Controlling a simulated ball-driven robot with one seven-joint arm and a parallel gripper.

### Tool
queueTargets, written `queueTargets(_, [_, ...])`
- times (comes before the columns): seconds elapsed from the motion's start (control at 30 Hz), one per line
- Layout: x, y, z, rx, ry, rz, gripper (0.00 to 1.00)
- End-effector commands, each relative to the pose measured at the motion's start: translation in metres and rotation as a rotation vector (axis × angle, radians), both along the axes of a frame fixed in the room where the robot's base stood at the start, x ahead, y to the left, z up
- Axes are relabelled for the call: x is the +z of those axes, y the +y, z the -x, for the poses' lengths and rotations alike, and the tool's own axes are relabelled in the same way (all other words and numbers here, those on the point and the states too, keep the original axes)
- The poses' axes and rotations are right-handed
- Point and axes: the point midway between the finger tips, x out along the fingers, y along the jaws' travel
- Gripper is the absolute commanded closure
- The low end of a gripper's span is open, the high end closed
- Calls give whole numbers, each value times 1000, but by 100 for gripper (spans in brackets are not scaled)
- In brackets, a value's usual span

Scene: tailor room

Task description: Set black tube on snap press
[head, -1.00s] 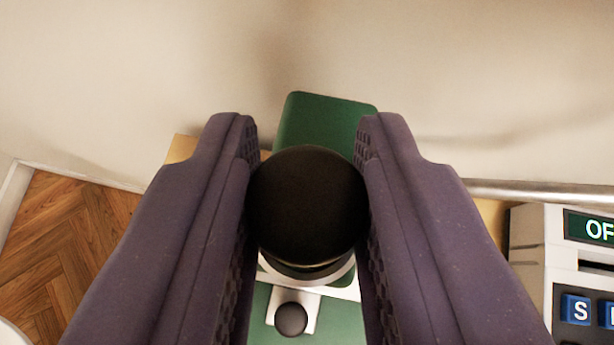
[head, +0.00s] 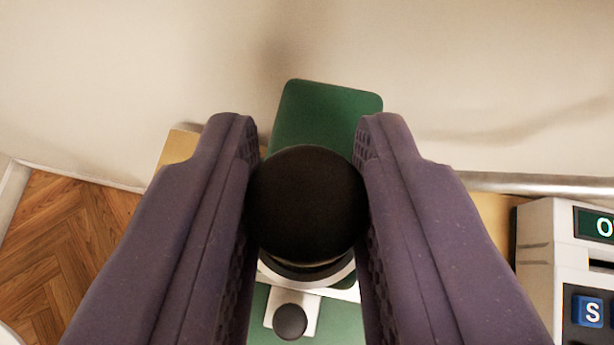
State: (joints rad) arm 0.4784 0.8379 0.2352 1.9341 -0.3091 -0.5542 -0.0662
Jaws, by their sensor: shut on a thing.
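The black tube (head: 306,203) shows its round dark end between the two purple fingers of my gripper (head: 307,195). My gripper is shut on it, one finger pad on each side. The snap press (head: 325,117) lies beyond and below the tube. Its green top shows behind the tube, and a pale ring, a white plate and a dark round knob (head: 290,321) show in front of it. The tube hides the middle of the press. I cannot tell whether the tube touches the press.
A grey machine with a green display and blue keys (head: 555,270) stands at the right. A metal bar (head: 540,184) runs along the pale wall (head: 130,80) at the right. A wooden tabletop (head: 180,147) shows beside the press. Wood floor (head: 65,240) shows at left.

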Motion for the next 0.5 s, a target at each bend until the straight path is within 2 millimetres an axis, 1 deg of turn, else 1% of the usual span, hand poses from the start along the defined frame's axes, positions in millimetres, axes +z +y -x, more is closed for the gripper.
queueTargets(0.07, [-2, 0, 0, 0, 0, 0, 100])
queueTargets(0.1, [-2, 0, 0, 0, 0, 0, 64])
queueTargets(0.13, [-2, 0, 0, 0, 0, 0, 60])
queueTargets(0.4, [-1, 0, 0, 0, 0, 0, 60])
queueTargets(0.5, [3, 0, 4, 0, -1, 0, 60])
